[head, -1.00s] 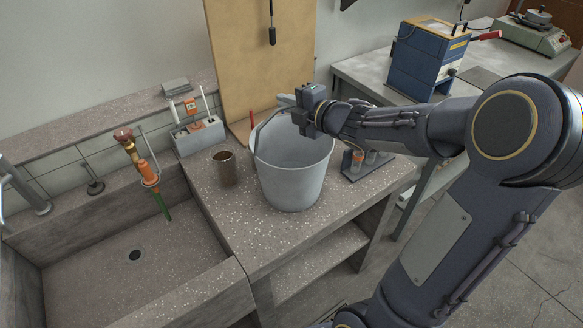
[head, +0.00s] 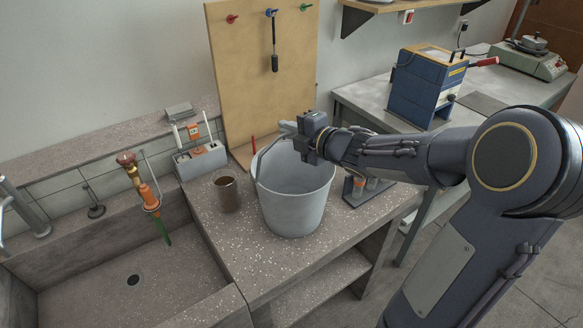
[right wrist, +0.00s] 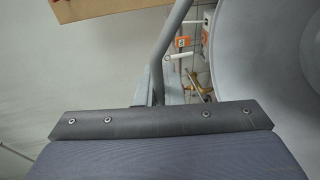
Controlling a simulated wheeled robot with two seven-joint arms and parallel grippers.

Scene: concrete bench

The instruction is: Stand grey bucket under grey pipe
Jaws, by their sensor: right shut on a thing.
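The grey bucket (head: 293,205) stands upright on the speckled bench top, right of the sink. Its inside looks empty. My right gripper (head: 309,138) is above the bucket's rear rim, shut on its handle. In the right wrist view the thin grey handle (right wrist: 172,45) runs up from the jaws, and the bucket wall (right wrist: 240,50) fills the right side. The fingertips are mostly hidden. A grey pipe (head: 24,210) shows at the left edge, by the sink. The bucket is well to the right of it. My left gripper is out of view.
A brown cup (head: 227,191) stands close left of the bucket. A small rack (head: 362,192) is close on its right. The sink (head: 130,300) has a raised rim, and a brass tap with an orange and green hose (head: 150,195) hangs over it.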

